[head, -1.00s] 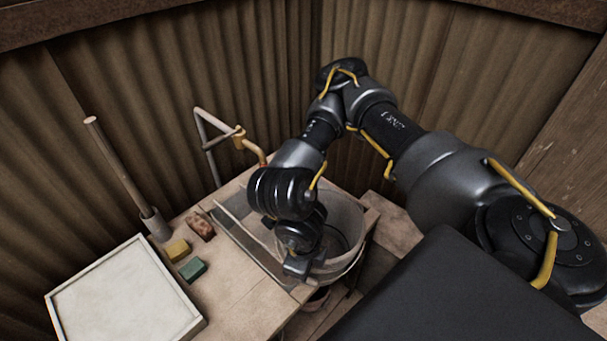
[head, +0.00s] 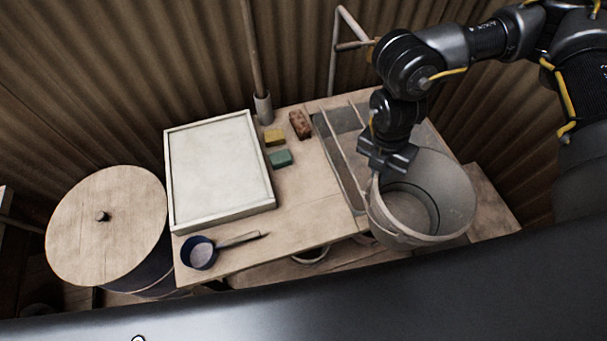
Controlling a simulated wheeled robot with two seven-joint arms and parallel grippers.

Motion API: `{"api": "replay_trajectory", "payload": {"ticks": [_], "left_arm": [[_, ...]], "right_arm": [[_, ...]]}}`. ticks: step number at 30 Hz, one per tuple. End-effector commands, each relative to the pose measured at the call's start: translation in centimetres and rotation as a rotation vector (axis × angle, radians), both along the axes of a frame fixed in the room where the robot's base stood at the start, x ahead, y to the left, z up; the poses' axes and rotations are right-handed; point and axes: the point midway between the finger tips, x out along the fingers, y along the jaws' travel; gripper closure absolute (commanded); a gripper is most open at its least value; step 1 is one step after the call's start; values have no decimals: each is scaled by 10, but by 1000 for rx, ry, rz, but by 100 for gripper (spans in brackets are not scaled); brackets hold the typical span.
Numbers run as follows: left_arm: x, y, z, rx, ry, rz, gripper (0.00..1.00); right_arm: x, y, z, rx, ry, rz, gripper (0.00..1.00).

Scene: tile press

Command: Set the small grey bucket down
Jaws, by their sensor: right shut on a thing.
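The small grey bucket (head: 440,205) is at the right end of the wooden table, upright or nearly so, with its open mouth facing up towards me and its inside looking empty. It covers part of the sunken basin (head: 345,165) and the table's front right edge. I cannot tell whether its bottom touches anything. My right gripper (head: 382,170) is shut on the bucket's left rim, its fingertips partly hidden. My left gripper is not in view.
The table (head: 300,210) has bare wood left of the basin. On it are a white framed board (head: 218,170), yellow (head: 274,136) and green (head: 281,158) blocks, a reddish-brown brick (head: 300,124) and a dark blue ladle (head: 200,253). A lidded barrel (head: 105,225) stands at left.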

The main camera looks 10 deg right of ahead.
Motion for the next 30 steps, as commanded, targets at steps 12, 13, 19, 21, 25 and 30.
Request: {"api": "replay_trajectory", "payload": {"ticks": [12,13,19,21,25,30], "left_arm": [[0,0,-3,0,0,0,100],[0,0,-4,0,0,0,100],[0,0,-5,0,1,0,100],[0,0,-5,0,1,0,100],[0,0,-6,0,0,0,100],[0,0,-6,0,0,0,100]], "right_arm": [[37,4,32,3,-1,-888,100],[39,5,35,3,-1,-949,100],[54,7,51,4,2,-1325,100],[59,8,56,5,1,-1437,100],[65,9,64,4,3,-1609,100],[70,10,71,3,4,-1751,100]]}}
